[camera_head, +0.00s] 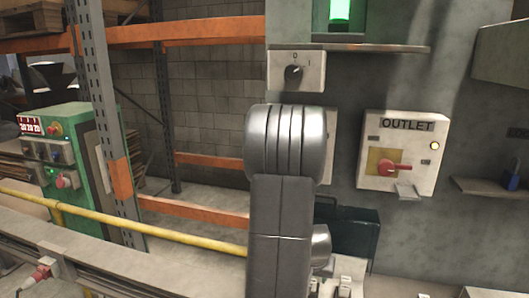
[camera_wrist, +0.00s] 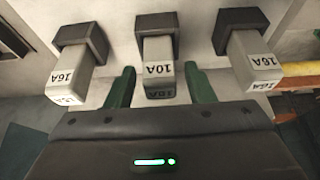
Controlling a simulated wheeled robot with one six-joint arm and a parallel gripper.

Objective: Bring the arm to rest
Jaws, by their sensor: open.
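My gripper (camera_wrist: 161,88) shows in the wrist view with its two dark green fingers apart. The fingers stand on either side of a pale block marked 10A (camera_wrist: 158,52), with a gap to it on each side. A block marked 16A (camera_wrist: 75,75) is to the left and another block marked 16A (camera_wrist: 252,60) is to the right. All three have dark upper ends at a pale surface. In the head view my grey arm stands upright in the middle and hides what is behind it; the gripper itself is not clearly seen there.
A box labelled OUTLET (camera_head: 400,155) with a red handle (camera_head: 395,168) is on the wall at right. A rotary switch box (camera_head: 296,72) sits under a shelf. A green control cabinet (camera_head: 62,160) stands at left. A yellow rail (camera_head: 140,228) crosses at lower left.

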